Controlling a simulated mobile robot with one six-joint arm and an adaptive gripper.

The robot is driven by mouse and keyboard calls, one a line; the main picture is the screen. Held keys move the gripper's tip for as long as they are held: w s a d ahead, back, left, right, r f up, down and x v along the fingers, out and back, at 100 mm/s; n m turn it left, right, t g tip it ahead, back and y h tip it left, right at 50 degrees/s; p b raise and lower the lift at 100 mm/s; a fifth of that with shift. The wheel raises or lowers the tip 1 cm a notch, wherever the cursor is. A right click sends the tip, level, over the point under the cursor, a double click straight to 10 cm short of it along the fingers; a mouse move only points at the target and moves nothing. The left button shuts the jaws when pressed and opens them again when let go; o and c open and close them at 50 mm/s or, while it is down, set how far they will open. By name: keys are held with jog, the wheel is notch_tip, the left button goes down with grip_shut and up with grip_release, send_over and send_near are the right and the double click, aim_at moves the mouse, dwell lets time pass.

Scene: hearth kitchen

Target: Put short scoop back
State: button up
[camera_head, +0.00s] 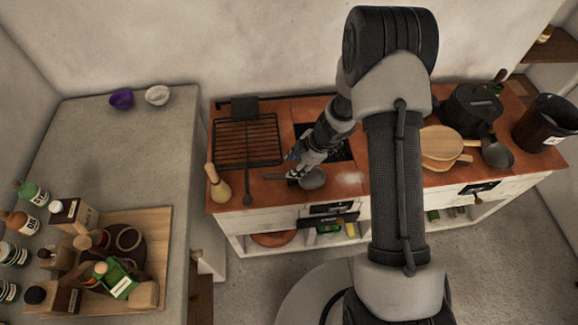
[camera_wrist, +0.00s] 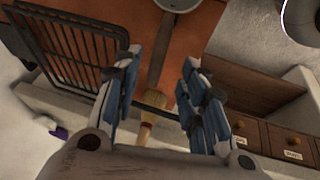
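The short scoop (camera_head: 313,180), a grey round bowl with a thin handle pointing left, lies at the front of the red-brown counter (camera_head: 350,181). In the wrist view the scoop's bowl (camera_wrist: 178,4) is cut off by the top edge, and its dark handle runs down between my fingers. My gripper (camera_head: 297,169) is just above the handle, left of the bowl. In the wrist view my gripper (camera_wrist: 160,62) has its fingers wide apart. I cannot tell whether either finger touches the handle.
A grill rack (camera_head: 247,140) and a brush (camera_head: 218,187) are left of the scoop. Wooden boards (camera_head: 440,145), a dark pot (camera_head: 472,108), another ladle (camera_head: 497,154) and a dark bucket (camera_head: 547,122) stand right. A grey side table (camera_head: 150,150) is at left.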

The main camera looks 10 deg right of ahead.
jog(key=w+d+r+m+t+h, duration=0.2)
jog(key=w+d+r, duration=0.1)
jog(key=r, duration=0.6)
jog(key=w+d+r+m+t+h, duration=0.2)
jog(key=w+d+r+t, duration=0.15)
jog(key=r, duration=0.65)
jog(key=s+d+r+m+h, duration=0.2)
jog(key=s+d+r+m, duration=0.1)
jog(key=r, duration=0.4)
jog(key=s+d+r+m+h, duration=0.1)
jog(key=s+d+r+m, duration=0.25)
jog(key=r, duration=0.35)
jog(key=s+r+m+g, duration=0.1)
jog(key=s+r+m, duration=0.1)
jog(key=s, duration=0.5)
jog(key=s+r+m, duration=0.3)
jog(key=s, duration=0.4)
jog(key=s+a+f+m+g+y, duration=0.1)
jog(key=s+a, duration=0.2)
jog(key=s, duration=0.3)
jog(key=s+a+f+m+g+y+b, duration=0.1)
jog(key=s+a+f, duration=0.1)
jog(key=s+a, duration=0.2)
jog(key=shift+s+a+y, duration=0.3)
jog(key=shift+s, duration=1.05)
